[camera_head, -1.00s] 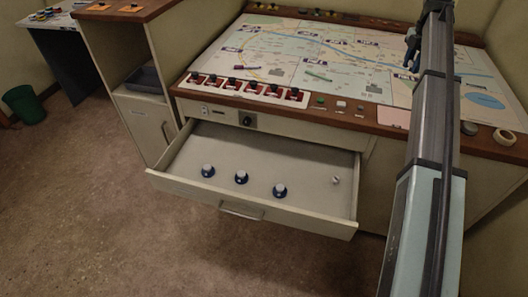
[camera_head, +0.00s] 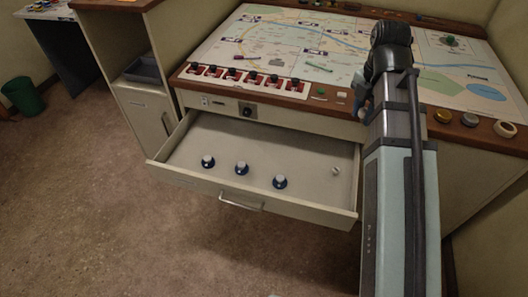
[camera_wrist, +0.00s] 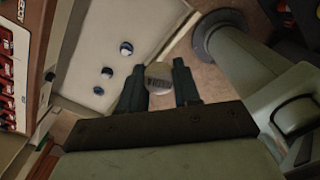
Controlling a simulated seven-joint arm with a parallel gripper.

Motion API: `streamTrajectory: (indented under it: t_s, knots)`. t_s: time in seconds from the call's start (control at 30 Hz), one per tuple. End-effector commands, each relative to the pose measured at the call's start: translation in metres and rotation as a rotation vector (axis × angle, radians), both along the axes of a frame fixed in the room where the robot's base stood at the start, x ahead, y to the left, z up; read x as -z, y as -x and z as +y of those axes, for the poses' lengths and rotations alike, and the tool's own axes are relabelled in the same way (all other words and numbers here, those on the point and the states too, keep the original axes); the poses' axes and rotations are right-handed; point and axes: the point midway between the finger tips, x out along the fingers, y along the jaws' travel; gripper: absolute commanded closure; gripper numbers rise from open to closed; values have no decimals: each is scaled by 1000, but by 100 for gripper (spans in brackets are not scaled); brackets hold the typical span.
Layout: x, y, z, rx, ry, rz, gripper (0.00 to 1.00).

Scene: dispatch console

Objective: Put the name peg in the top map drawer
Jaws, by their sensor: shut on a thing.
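The top map drawer (camera_head: 300,143) is pulled open below the map console. Three dark blue pegs with pale tops, such as the middle one (camera_head: 241,168), stand in it, with a small white piece (camera_head: 335,171) near its right side. My gripper (camera_head: 362,103) is partly hidden by my arm, above the drawer's right rear corner. In the wrist view my gripper (camera_wrist: 158,70) is shut on a pale grey piece with dark marks, apparently the name peg (camera_wrist: 158,80). The drawer (camera_wrist: 160,20) and its blue pegs show beyond the fingers. The name peg cannot be made out in the head view.
The console's wooden edge (camera_head: 470,135) carries red switches (camera_head: 240,78), buttons and a tape roll (camera_head: 505,129). A cabinet with a grey tray (camera_head: 143,70) stands to the left. A green bin (camera_head: 22,96) is on the floor. The drawer floor has free room around the pegs.

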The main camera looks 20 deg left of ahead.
Motion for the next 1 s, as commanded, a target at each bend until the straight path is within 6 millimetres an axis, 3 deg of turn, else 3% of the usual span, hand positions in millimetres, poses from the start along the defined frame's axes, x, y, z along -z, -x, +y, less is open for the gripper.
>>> streamTrajectory:
  t_s: [0.03,0.43,1.0]
  knots:
    - [4,15,2,-7,0,-1,96]
    - [64,11,2,-4,0,3,96]
    - [190,10,2,-4,1,3,96]
